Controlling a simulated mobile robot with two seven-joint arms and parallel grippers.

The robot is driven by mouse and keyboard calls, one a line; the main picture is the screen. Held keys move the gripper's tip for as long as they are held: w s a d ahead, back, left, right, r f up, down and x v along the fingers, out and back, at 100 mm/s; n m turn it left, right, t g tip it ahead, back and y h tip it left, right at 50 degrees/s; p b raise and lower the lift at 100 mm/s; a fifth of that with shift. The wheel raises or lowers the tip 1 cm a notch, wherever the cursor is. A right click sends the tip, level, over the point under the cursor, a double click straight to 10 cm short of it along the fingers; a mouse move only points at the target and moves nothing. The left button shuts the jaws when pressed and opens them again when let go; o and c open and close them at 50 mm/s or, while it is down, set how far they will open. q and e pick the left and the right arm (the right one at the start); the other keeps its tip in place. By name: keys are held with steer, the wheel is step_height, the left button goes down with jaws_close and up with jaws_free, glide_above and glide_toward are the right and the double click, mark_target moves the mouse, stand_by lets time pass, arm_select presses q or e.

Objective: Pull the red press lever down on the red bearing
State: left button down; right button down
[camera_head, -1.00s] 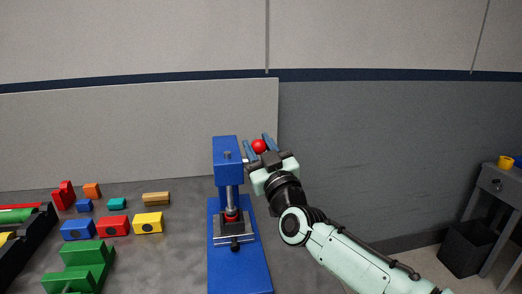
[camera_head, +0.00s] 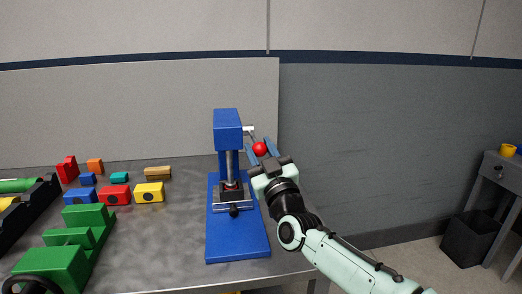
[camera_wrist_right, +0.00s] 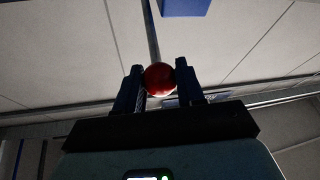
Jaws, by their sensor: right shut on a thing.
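The blue press (camera_head: 227,132) stands on its blue base plate on the table in the head view. Its lever rod runs from the press head's right side down to the red ball knob (camera_head: 259,149). My right gripper (camera_head: 261,150) is shut on this knob, one finger on each side. In the right wrist view the red knob (camera_wrist_right: 158,79) sits between the fingers, with the rod rising from it. The red bearing (camera_head: 230,186) shows as a little red under the press ram, in a dark holder; the ram partly hides it. My left gripper is out of view.
Several coloured blocks (camera_head: 115,195) lie on the table left of the press. A green stepped fixture (camera_head: 88,217) and a black rack (camera_head: 42,200) are further left. A grey wall stands behind. A dark bin (camera_head: 470,238) is on the floor at the right.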

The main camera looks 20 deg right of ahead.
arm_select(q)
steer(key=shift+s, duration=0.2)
arm_select(e)
steer(key=shift+w+a+f, duration=0.15)
steer(key=shift+f, duration=0.35)
steer(key=c, duration=0.8)
jaws_free()
steer(key=shift+o, duration=0.2)
steer(key=shift+r, duration=0.1)
steer(key=shift+r, duration=0.1)
steer(key=shift+s, duration=0.25)
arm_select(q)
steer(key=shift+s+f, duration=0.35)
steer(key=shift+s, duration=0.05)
arm_select(e)
steer(key=v, duration=1.3)
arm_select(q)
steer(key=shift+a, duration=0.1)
